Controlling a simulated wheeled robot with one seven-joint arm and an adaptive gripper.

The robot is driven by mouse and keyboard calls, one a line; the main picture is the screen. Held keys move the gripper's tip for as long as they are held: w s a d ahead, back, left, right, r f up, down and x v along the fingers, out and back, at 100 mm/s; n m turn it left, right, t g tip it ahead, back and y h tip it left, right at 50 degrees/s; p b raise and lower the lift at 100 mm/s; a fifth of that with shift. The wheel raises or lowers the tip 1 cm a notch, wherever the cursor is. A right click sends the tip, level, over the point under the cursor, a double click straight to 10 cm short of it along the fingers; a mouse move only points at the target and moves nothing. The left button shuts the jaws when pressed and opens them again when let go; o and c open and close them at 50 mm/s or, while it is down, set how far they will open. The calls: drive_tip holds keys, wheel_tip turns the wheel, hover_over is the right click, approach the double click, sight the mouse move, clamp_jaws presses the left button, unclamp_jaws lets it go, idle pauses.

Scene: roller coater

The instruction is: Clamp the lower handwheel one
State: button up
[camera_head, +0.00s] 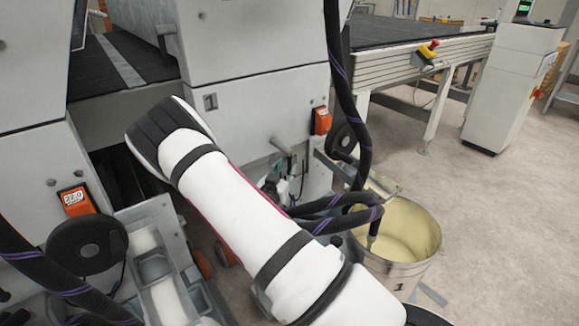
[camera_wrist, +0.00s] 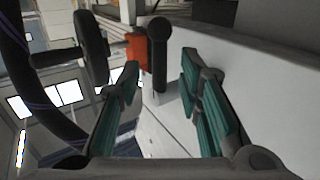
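In the head view a black round handwheel (camera_head: 345,138) sits on the right of the white machine front, beside an orange counter (camera_head: 321,121). A second black handwheel (camera_head: 90,243) is at lower left under another orange counter (camera_head: 75,200). I cannot tell for sure which is the lower handwheel one. In the wrist view my gripper (camera_wrist: 159,68) is open, with teal pads apart and nothing between them. A black knobbed handle (camera_wrist: 157,50) stands beyond the fingertips, near an orange counter (camera_wrist: 137,50) and an edge-on black handwheel (camera_wrist: 92,48). My arm mostly hides the gripper in the head view.
Black hoses with purple stripes (camera_head: 350,90) hang right of my arm, and one (camera_wrist: 28,70) runs along the wrist view's left. A cream bucket (camera_head: 410,235) stands at right. A grey lever (camera_head: 281,146) sticks out of the machine.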

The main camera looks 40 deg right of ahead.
sight(289, 164)
drive_tip(key=shift+b+x, duration=0.3)
drive_tip(key=shift+x, duration=1.6)
drive_tip(key=shift+c, duration=0.6)
clamp_jaws()
